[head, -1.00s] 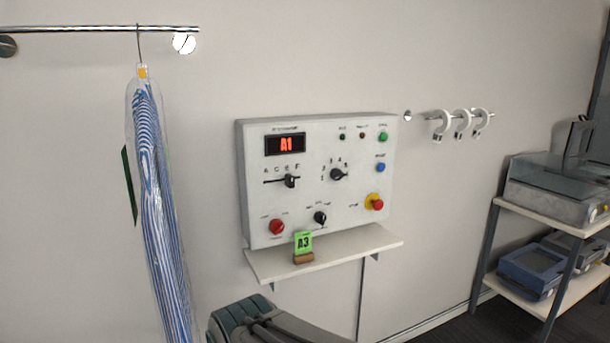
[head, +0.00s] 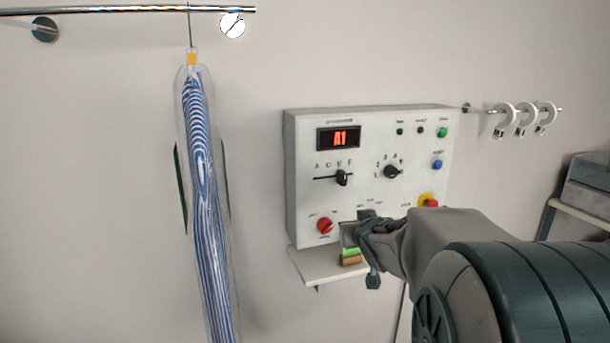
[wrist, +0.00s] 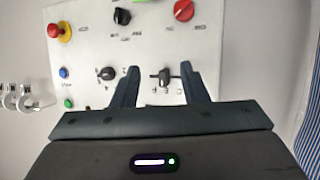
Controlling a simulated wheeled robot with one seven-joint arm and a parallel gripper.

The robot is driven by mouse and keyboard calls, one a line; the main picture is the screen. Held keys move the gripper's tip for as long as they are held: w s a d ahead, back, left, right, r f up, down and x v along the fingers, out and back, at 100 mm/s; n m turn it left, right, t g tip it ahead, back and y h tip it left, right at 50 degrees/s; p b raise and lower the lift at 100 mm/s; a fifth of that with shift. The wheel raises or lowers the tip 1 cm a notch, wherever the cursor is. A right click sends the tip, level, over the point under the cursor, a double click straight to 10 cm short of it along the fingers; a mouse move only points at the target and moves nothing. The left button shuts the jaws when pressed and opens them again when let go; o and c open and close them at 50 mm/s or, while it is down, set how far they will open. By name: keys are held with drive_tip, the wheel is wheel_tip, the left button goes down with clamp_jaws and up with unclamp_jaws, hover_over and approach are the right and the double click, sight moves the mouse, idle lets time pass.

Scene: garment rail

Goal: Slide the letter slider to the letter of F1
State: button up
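The letter slider (head: 342,178) is a black knob on a horizontal slot in the white control panel (head: 300,205). Letters A, C, E, F run above the slot, and the knob sits near the right end, about under E, left of F. The red display (head: 339,138) reads A1. My gripper (head: 350,233) is in front of the panel's lower part, below the slider in the head view. In the wrist view, which is upside down, my gripper (wrist: 160,68) is open, with the slider knob (wrist: 165,77) seen between its fingers; contact cannot be told.
A number dial (head: 391,172) is right of the slider. A red knob (head: 325,226) and a red-and-yellow stop button (head: 428,200) are lower on the panel. A small shelf (head: 313,266) carries a green card, mostly hidden by my gripper. A bagged striped garment (head: 205,200) hangs left.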

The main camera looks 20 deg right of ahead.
sight(345, 177)
drive_tip(key=w+d+r+n+t+y, duration=0.2)
drive_tip(key=w+d+r+t+y, duration=0.2)
drive_tip(key=w+d+t, duration=0.15)
drive_tip(key=shift+n+g, duration=0.3)
drive_tip(key=shift+g, duration=0.05)
drive_tip(key=w+p, duration=0.1)
drive_tip(key=w, duration=0.3)
drive_tip(key=w+p, duration=0.1)
drive_tip(key=w, duration=0.4)
drive_tip(key=w+p, duration=0.1)
drive_tip(key=w, duration=0.4)
drive_tip(key=shift+w+a+r+p, duration=0.1)
drive_tip(key=shift+a+r+p, duration=0.05)
drive_tip(key=shift+a+p, duration=0.2)
clamp_jaws()
